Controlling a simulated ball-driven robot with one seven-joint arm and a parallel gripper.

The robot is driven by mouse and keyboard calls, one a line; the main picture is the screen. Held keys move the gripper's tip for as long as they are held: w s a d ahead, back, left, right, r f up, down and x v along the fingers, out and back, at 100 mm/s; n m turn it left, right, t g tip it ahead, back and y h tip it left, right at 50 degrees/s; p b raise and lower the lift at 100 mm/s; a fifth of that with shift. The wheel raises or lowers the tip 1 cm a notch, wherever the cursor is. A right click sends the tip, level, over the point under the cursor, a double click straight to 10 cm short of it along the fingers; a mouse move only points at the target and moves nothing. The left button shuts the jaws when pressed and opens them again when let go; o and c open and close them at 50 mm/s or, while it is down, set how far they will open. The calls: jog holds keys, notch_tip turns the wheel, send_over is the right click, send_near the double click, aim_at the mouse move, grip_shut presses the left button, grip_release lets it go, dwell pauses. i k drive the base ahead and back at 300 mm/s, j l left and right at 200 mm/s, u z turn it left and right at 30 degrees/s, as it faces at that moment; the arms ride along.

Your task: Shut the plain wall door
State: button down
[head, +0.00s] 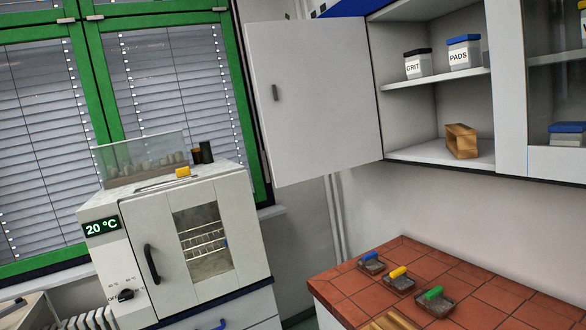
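The plain wall door (318,98) is a flat white panel with a small dark handle (275,93). It stands wide open, swung out to the left of the wall cabinet (434,118). Its hinged edge meets the cabinet's left side. The open compartment shows two shelves, with a jar marked GRIT (418,66) and a jar marked PADS (464,55) on the upper one. A wooden block-like holder (461,141) stands on the lower one. My gripper does not show in the head view.
A glass door (556,75) closes the cabinet's right part. Below is a bench with red tiles (465,290) bearing several small trays with coloured handles. A white oven (190,245) reading 20 °C stands at left, before green-framed windows (110,80). Air before the cabinet looks clear.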

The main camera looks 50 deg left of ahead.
aim_at(324, 120)
jog(key=i+j, duration=0.15)
jog(key=j, duration=0.25)
jog(key=i+j, duration=0.1)
jog(key=j, duration=0.35)
jog(key=i+j, duration=0.15)
jog(key=j, duration=0.25)
jog(key=i+j, duration=0.1)
jog(key=j, duration=0.3)
jog(key=i+j, duration=0.15)
jog(key=j, duration=0.25)
jog(key=i+j, duration=0.1)
jog(key=j, duration=0.35)
jog(key=i+j, duration=0.15)
jog(key=j, duration=0.25)
jog(key=i+j, duration=0.2)
jog(key=j, duration=0.2)
jog(key=i+j, duration=0.2)
jog(key=j, duration=0.2)
jog(key=i+j+u, duration=0.1)
jog(key=i+j, duration=0.15)
jog(key=j, duration=0.15)
jog(key=l, duration=0.25)
